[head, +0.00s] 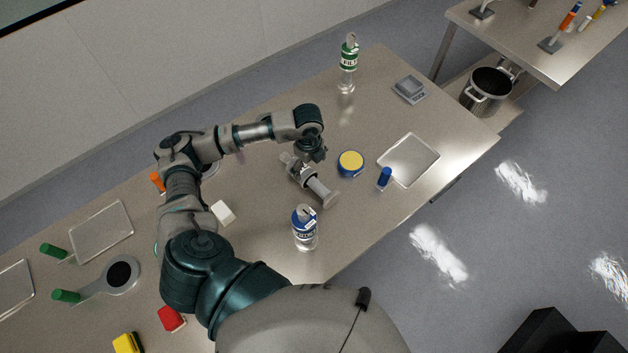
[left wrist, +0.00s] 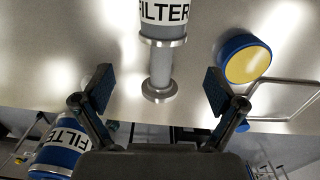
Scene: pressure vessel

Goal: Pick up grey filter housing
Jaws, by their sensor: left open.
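The grey filter housing (head: 321,190) is on the steel table, below and beside my left gripper (head: 308,160). In the left wrist view the grey filter housing (left wrist: 160,65) shows a white FILTER label at the top edge, a grey neck and a round end flange. My left gripper (left wrist: 158,90) is open there, with one finger on each side of the neck and a gap to both. The far end of the housing is cut off in the wrist view, and my gripper hides part of it in the head view. My right gripper is not in view.
A blue-labelled filter housing (head: 305,230) stands near the front edge, and a green-labelled one (head: 348,62) at the back. A blue disc with a yellow top (head: 350,164), a blue-capped item (head: 384,178) and a tray (head: 428,160) lie to the right.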

